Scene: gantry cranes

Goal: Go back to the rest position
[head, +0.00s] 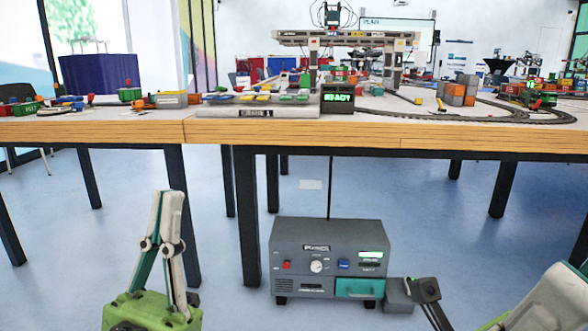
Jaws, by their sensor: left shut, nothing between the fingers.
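My left gripper (170,200) stands in front of the table at the lower left, with its fingers pointing up. Its pale fingers with teal inner faces are together and hold nothing. It is below the table edge and touches nothing. Pale, teal and green parts of my right arm (545,300) show at the lower right, cut off by the frame. Whether the right fingers are open or shut is hidden.
A wooden-edged table (300,140) spans the view, bearing a model gantry crane (345,40), a console (262,105), a display (338,98), containers and looping track (480,117). A grey control unit (328,258) stands below, between my arms. Blue floor is open at left.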

